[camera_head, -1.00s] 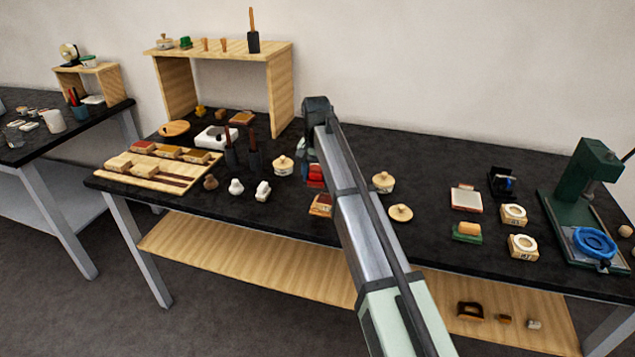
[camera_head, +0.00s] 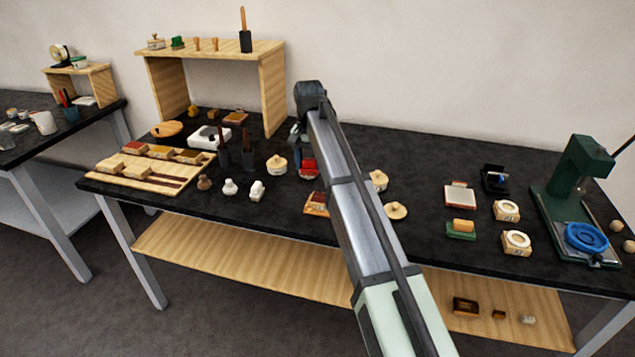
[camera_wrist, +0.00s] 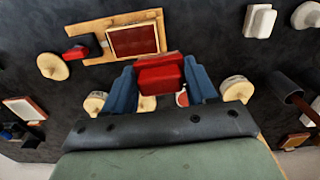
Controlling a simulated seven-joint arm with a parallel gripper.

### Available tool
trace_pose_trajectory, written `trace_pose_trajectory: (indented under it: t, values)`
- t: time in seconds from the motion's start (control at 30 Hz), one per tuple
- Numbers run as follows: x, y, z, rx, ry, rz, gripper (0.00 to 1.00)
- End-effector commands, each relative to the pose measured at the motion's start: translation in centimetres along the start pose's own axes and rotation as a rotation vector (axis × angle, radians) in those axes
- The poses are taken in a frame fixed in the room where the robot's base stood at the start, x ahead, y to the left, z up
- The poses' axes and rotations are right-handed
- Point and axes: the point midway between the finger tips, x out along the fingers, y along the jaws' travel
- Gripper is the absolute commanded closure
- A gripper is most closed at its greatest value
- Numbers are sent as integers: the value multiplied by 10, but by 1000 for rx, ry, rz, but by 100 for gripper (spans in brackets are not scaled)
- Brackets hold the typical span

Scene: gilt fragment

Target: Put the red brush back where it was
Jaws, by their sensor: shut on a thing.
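My gripper (camera_wrist: 160,72) has blue fingers shut on the red brush (camera_wrist: 160,78), which shows as a red block between them in the wrist view. In the head view the red brush (camera_head: 307,168) hangs just beyond my arm, partly hidden by it. A wooden holder (camera_wrist: 113,20) with a dark red panel lies close to the brush in the wrist view. In the head view the wooden holder (camera_head: 315,208) shows in front of the brush, its right part hidden by my arm. I cannot tell the exact gap between the brush and the bench.
Lidded round pots stand on both sides, one left (camera_head: 277,165) and one right (camera_head: 378,180). A loose round lid (camera_head: 396,211) lies to the right. A black object with red (camera_wrist: 82,48) touches the holder's side. A wooden shelf (camera_head: 272,90) stands at back left.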

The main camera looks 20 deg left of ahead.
Motion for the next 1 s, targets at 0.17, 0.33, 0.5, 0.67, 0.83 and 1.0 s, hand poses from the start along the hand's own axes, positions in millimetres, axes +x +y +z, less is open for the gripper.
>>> trace_pose_trajectory:
  t: [0.17, 0.33, 0.5, 0.67, 0.83, 1.0]
  values:
    - [2, -23, -9, 8, 0, -2, 72]
    - [10, -62, -19, 29, 0, -7, 72]
    - [17, -82, -23, 44, 0, -9, 72]
    - [35, -84, -22, 47, -1, -9, 72]
    - [63, -84, -21, 47, -1, -9, 72]
    - [78, -84, -22, 47, 1, -10, 72]
